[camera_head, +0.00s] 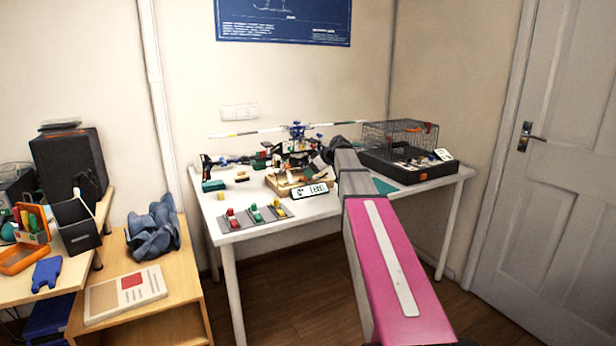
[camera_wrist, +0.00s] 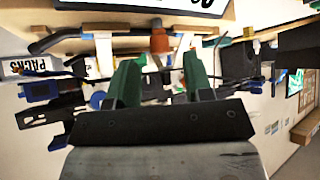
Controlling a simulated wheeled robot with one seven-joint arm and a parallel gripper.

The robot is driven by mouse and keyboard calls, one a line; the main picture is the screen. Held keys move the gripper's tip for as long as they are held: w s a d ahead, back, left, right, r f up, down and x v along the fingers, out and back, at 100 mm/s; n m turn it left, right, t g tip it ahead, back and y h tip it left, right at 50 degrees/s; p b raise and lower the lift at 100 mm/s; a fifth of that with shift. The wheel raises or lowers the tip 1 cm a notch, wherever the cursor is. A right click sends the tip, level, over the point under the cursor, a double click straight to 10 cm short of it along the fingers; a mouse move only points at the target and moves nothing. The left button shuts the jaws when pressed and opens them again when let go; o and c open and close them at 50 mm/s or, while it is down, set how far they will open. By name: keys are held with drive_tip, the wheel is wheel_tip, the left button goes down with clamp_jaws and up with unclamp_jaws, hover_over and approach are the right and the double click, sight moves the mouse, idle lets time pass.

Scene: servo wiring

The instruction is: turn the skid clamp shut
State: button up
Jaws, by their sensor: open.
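In the wrist view my gripper (camera_wrist: 160,78) has two green fingers spread apart, with nothing clearly held between them. A dark skid tube (camera_wrist: 75,38) runs across the top, beyond the fingertips. An orange knob-like part (camera_wrist: 159,41) sits on or beside this tube, roughly between the fingertips and apart from them; it looks like the skid clamp, but its turn position cannot be told. In the head view the model helicopter (camera_head: 298,132) stands on the white table, and my arm reaches to its right side. The fingertips and clamp are not distinct there.
A wooden tray (camera_head: 285,187) with a label card (camera_head: 310,190) stands at the white table's (camera_head: 240,237) front, behind a grey strip (camera_head: 255,217) with coloured parts. A wire cage on a black base (camera_head: 405,165) stands at the right. The table's front right is fairly clear.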

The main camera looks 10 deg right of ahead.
drive_tip(key=shift+x, duration=1.45)
clamp_jaws()
drive_tip(key=shift+s+a+m+t+h, duration=0.2)
drive_tip(key=shift+m+t+h, duration=0.4)
drive_tip(key=shift+m, duration=0.5)
drive_tip(key=shift+m+t+h, duration=0.6)
drive_tip(key=shift+m+h, duration=0.2)
drive_tip(key=shift+m, duration=0.4)
unclamp_jaws()
drive_tip(key=v, duration=1.1)
